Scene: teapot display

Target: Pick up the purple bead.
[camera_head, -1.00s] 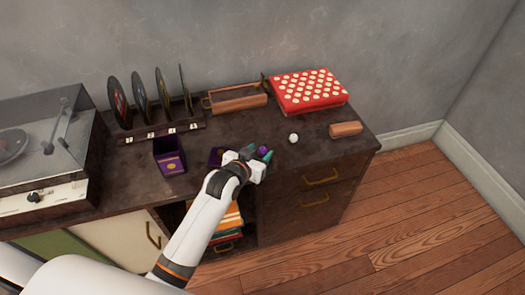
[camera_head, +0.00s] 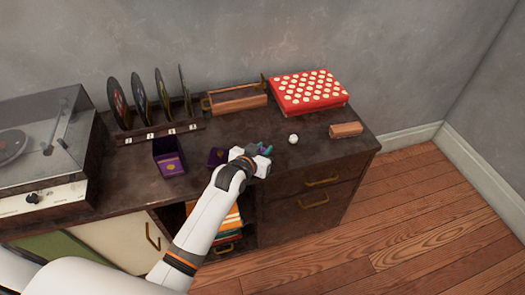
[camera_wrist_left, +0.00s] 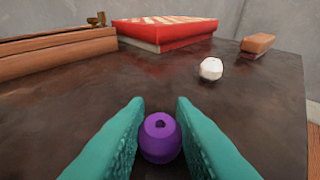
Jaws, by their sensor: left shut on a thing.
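The purple bead (camera_wrist_left: 160,138) is round with a dark hole in its top. In the left wrist view it sits between the two teal fingers of my left gripper (camera_wrist_left: 160,128), which is shut on it. In the head view my left gripper (camera_head: 264,149) is low over the front part of the dark cabinet top, and its fingers mostly hide the bead. I cannot tell whether the bead still touches the surface. My right gripper is not in view.
A white bead (camera_head: 293,139) lies just right of my left gripper. Behind are a red polka-dot box (camera_head: 307,90) and a wooden tray (camera_head: 236,101). A small wooden block (camera_head: 346,129) lies at right. An open purple box (camera_head: 169,157) stands left, near a record rack (camera_head: 160,134).

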